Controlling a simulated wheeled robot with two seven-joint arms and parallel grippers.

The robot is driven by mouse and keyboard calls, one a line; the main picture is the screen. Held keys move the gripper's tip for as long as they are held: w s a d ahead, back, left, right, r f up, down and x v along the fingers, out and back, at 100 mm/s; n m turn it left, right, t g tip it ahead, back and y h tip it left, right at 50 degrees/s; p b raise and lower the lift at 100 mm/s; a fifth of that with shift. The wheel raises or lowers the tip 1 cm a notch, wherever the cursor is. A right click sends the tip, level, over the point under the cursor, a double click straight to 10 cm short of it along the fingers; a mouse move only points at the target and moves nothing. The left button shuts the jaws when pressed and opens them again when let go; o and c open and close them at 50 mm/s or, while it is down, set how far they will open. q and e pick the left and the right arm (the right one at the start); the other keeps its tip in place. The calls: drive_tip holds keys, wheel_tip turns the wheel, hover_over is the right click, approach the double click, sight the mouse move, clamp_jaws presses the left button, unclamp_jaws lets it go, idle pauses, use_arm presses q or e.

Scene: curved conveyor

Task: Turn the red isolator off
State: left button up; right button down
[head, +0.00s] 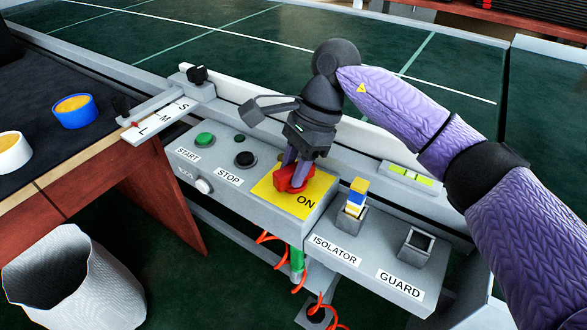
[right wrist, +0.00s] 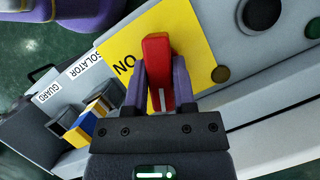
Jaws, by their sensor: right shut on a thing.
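The red isolator (head: 291,180) is a red handle on a yellow plate (head: 275,201) marked ON, on the grey control box. In the right wrist view the red handle (right wrist: 158,70) stands between the two purple fingers and points away from the palm. My right gripper (head: 295,170) comes down onto the handle from above and is shut on it; it also shows in the right wrist view (right wrist: 159,88). The handle's base is partly hidden by the fingers in the head view. My left gripper is not in view.
Green START (head: 204,140) and black STOP (head: 245,159) buttons and a white knob (head: 204,186) are left of the plate. Holders labelled ISOLATOR (head: 349,223) and GUARD (head: 414,245) are right; a yellow, white and blue block (head: 356,197) stands in the first. A bin (head: 74,273) is lower left.

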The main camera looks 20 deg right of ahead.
drive_tip(key=n+g+b, duration=0.1)
drive_tip(key=n+b, duration=0.1)
drive_tip(key=n, duration=0.1)
drive_tip(key=shift+f, duration=0.1)
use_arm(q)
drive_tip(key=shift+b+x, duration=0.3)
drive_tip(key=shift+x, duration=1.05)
use_arm(e)
drive_tip(key=shift+n+g+h, duration=0.3)
drive_tip(key=shift+n+h, duration=0.1)
drive_tip(key=shift+n, duration=0.6)
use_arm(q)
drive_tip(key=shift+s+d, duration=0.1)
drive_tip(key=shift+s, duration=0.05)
use_arm(e)
drive_tip(key=shift+c, duration=2.2)
unclamp_jaws()
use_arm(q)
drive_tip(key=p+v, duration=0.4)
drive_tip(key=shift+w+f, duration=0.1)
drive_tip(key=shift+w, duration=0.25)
use_arm(e)
drive_tip(key=v, duration=1)
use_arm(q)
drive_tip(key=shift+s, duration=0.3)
use_arm(e)
drive_tip(key=shift+a, duration=0.1)
